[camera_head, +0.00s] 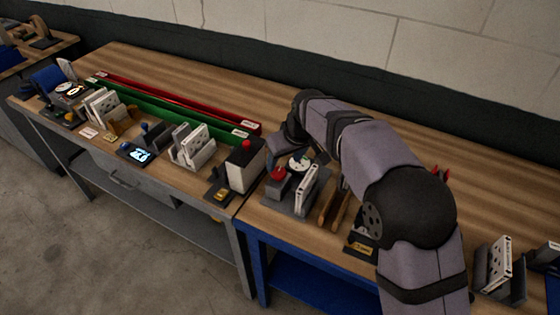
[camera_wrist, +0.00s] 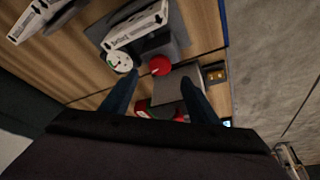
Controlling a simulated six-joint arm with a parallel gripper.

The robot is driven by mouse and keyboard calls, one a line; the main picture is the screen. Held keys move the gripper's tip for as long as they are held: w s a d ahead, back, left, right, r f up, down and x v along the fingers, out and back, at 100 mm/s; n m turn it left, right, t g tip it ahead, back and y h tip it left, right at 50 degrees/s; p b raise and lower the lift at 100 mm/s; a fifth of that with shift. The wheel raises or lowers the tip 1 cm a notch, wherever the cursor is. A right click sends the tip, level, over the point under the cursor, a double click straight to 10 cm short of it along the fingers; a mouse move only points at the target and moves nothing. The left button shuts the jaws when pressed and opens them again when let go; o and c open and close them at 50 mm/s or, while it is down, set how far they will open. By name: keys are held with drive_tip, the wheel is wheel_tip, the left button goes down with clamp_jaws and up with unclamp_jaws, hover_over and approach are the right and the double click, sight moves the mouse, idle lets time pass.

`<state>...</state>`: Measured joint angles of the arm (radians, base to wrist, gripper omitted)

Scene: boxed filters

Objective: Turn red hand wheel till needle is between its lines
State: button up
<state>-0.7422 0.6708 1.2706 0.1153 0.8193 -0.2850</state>
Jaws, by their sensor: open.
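The red hand wheel (camera_head: 278,173) stands on a dark grey fixture plate (camera_head: 283,205) near the left end of the blue-legged bench. It also shows in the wrist view (camera_wrist: 159,65), just beyond my fingertips. Beside it is a round white gauge (camera_head: 299,162), seen in the wrist view (camera_wrist: 120,61) too; its needle and lines are too small to read. My gripper (camera_wrist: 160,80) is open, with its two dark blue fingers spread and nothing visibly held between them. In the head view my arm partly hides the gripper near the gauge.
A white panel (camera_head: 306,190) stands upright on the same fixture. A pale box with a red top (camera_head: 245,165) stands close on the left. Wooden-coloured handles (camera_head: 332,208) lie on the right. Green (camera_head: 170,107) and red rails run along the left bench.

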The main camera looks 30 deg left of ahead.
sight(279, 172)
drive_tip(key=shift+p+x, duration=1.55)
drive_tip(key=shift+x, duration=2.1)
drive_tip(key=c, duration=1)
